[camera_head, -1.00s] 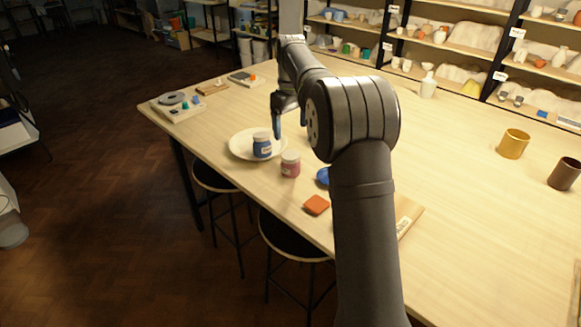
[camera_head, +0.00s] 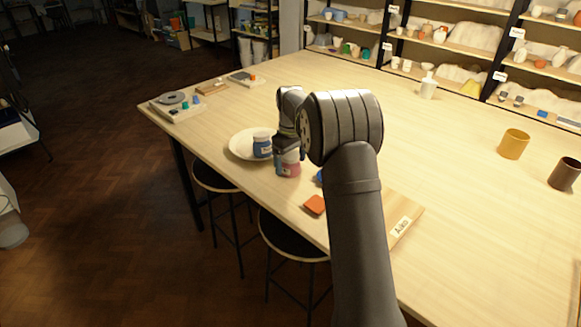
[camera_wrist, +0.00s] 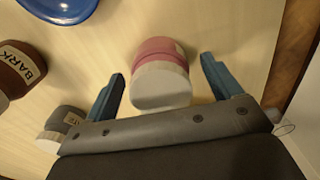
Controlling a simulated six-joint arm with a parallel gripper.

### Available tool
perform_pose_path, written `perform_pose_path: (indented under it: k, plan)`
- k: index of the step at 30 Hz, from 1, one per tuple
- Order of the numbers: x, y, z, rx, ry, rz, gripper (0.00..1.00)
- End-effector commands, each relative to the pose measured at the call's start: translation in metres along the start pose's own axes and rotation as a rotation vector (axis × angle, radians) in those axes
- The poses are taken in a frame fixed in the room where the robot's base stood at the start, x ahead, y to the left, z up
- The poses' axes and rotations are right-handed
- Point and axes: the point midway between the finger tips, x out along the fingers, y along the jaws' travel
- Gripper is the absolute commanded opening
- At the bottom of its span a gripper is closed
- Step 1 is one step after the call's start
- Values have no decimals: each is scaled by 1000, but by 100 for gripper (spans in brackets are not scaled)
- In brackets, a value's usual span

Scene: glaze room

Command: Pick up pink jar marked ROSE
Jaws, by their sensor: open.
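The pink jar (camera_head: 289,168) with a pale lid stands on the table just right of the white plate, partly covered by my gripper (camera_head: 288,146). In the wrist view the pink jar (camera_wrist: 161,52) is seen from above its white lid. My open gripper (camera_wrist: 164,68) has one blue finger on either side of it, with a visible gap on both sides. The lettering on its label is not readable.
The wrist view shows a brown BARK jar (camera_wrist: 17,68), a grey jar (camera_wrist: 68,119) and a blue dish (camera_wrist: 62,8). An orange piece (camera_head: 315,205) lies nearer the front edge.

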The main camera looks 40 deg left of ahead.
Motion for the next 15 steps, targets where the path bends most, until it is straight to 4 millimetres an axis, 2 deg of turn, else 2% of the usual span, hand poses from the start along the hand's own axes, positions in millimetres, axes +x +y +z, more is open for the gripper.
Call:
perform_pose_path:
  k: [6, 8, 15]
  plan:
    - [2, 0, 0, 0, 0, 0, 84]
    - [2, 0, 0, 0, 0, 0, 74]
    - [2, 0, 0, 0, 0, 0, 28]
